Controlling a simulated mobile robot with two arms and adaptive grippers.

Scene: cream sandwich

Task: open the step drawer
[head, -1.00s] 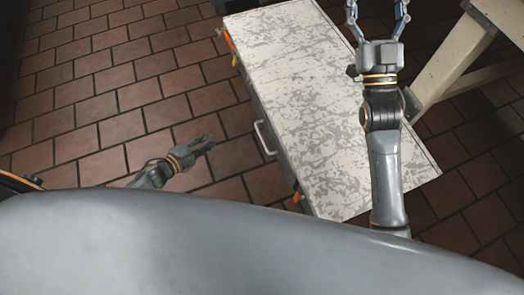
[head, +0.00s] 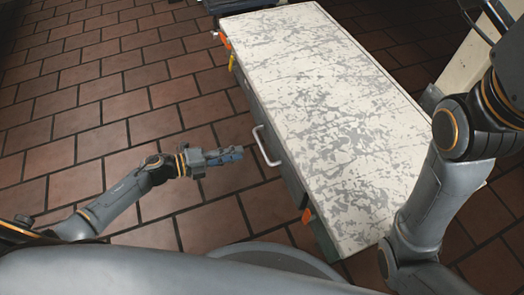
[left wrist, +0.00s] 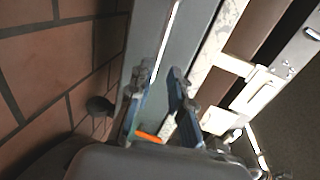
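The step drawer is a grey box with a worn white, scratched top (head: 320,110), right of centre in the head view. Its pale bar handle (head: 266,146) stands out from the grey left side, which looks closed. My left gripper (head: 228,155) is just left of the handle, apart from it and pointing at it. In the left wrist view its two blue fingers (left wrist: 158,100) are apart with nothing clearly between them, facing the grey front (left wrist: 180,45). I cannot make out the handle for sure there. My right arm crosses the box's right side; its gripper is out of the picture.
Orange (head: 307,214) and yellow bits show at the box's left corners. A cream frame (head: 462,70) stands at the right, behind my right arm. The brick-tiled floor (head: 110,100) left of the box is clear.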

